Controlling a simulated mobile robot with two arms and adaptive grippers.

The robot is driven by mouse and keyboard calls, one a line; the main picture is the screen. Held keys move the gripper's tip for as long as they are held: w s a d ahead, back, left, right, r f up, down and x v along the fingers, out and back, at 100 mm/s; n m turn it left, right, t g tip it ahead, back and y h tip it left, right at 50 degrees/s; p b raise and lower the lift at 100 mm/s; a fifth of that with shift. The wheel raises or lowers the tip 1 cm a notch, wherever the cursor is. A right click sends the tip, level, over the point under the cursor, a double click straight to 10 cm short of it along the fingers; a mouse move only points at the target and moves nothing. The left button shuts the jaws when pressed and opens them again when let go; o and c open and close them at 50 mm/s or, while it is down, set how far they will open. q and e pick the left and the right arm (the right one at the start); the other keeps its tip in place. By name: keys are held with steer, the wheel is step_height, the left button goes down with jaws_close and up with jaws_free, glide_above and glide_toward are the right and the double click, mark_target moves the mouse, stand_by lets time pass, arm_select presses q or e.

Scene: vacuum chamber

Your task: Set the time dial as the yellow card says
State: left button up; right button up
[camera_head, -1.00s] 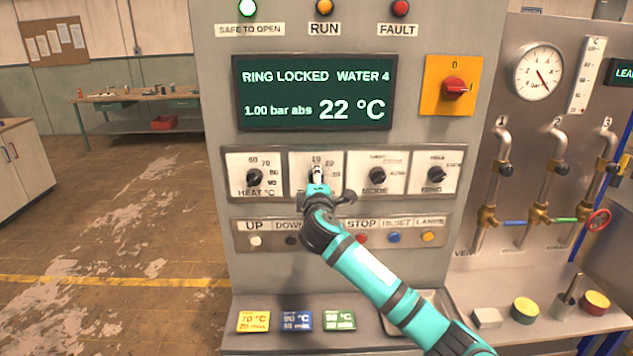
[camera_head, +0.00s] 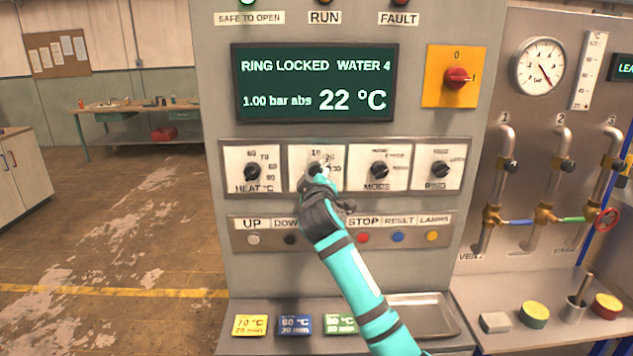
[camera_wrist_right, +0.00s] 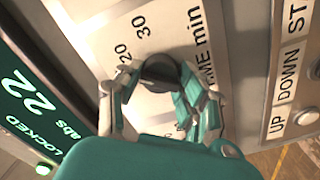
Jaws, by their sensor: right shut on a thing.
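The time dial (camera_head: 314,169) is the second knob in the row, with 10, 20 and 30 around it. My right gripper (camera_head: 322,172) is at this dial and covers part of it. In the right wrist view the dial (camera_wrist_right: 160,72) is a dark round knob between the fingers of my right gripper (camera_wrist_right: 150,88), which is shut on it. The marks 20 and 30 show there, but I cannot tell where the pointer stands. The yellow card (camera_head: 250,325) lies on the ledge below and reads 70 °C, 20 min. My left gripper is not in view.
The heat dial (camera_head: 252,171) is to the left, the mode dial (camera_head: 379,170) and ring dial (camera_head: 440,168) to the right. A row of push buttons (camera_head: 363,237) runs below. A blue card (camera_head: 296,324) and a green card (camera_head: 341,324) lie beside the yellow one.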

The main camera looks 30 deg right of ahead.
steer(key=shift+f+m, duration=0.1)
steer(key=shift+m, duration=0.6)
steer(key=o, duration=1.1)
steer(key=shift+o, duration=0.2)
steer(key=v, duration=1.2)
